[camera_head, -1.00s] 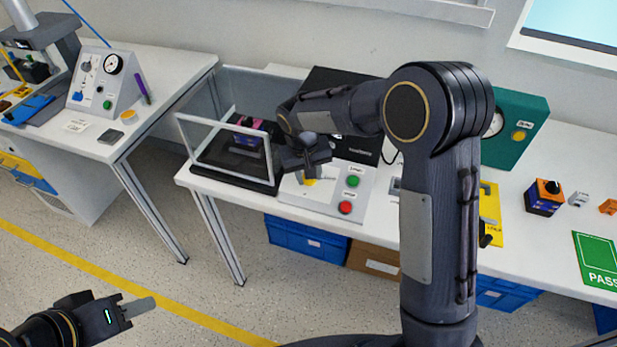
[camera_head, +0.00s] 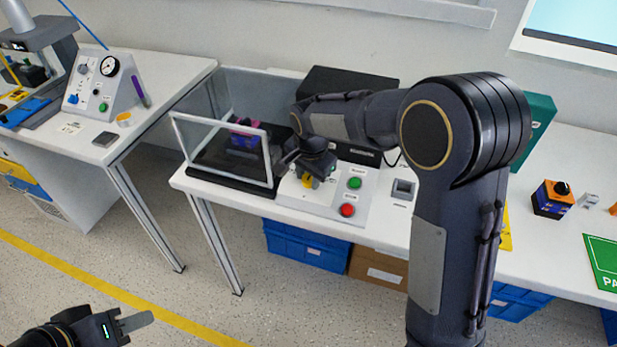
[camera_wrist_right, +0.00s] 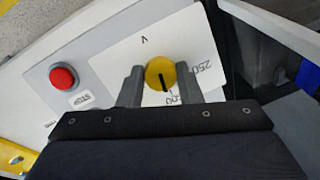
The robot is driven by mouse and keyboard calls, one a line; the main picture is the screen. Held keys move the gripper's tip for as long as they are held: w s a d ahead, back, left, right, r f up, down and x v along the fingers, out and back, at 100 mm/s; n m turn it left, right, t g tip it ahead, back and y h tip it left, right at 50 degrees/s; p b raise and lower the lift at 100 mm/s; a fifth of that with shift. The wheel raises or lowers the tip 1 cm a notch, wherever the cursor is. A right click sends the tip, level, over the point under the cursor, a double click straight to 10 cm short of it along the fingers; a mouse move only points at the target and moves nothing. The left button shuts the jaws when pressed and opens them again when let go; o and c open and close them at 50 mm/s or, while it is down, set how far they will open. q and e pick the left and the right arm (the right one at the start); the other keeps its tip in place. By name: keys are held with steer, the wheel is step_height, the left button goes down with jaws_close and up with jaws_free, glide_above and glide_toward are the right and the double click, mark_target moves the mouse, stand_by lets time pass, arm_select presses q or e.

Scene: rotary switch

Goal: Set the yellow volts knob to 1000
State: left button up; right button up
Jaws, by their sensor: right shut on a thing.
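The yellow volts knob (camera_wrist_right: 160,74) is round with a dark pointer line and sits on a white dial plate (camera_wrist_right: 122,55). In the right wrist view, my right gripper (camera_wrist_right: 160,85) has one finger on each side of the knob and is shut on it. The pointer stands roughly upright in that view. A "250" label shows beside the knob, and another label ending in "00" is partly hidden below it. In the head view, the knob (camera_head: 308,181) is partly covered by my right gripper (camera_head: 312,172). My left gripper (camera_head: 130,326) is empty at the lower left, its finger spacing unclear.
On the same panel are a green button (camera_head: 354,183) and a red button (camera_head: 347,210). A clear-walled guard frame (camera_head: 222,125) stands just left of the panel. A dark box (camera_head: 350,85) stands behind it.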

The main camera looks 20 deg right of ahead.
steer(key=m, duration=0.3)
steer(key=shift+a, duration=0.1)
steer(key=m+t, duration=0.1)
steer(key=m, duration=0.1)
steer(key=shift+m, duration=0.3)
steer(key=m+p, duration=0.1)
steer(key=m, duration=0.2)
steer(key=shift+r, duration=0.1)
steer(key=shift+m+t+p, duration=0.5)
steer(key=shift+m+p, duration=0.25)
steer(key=shift+m, duration=0.95)
steer(key=o, duration=0.7)
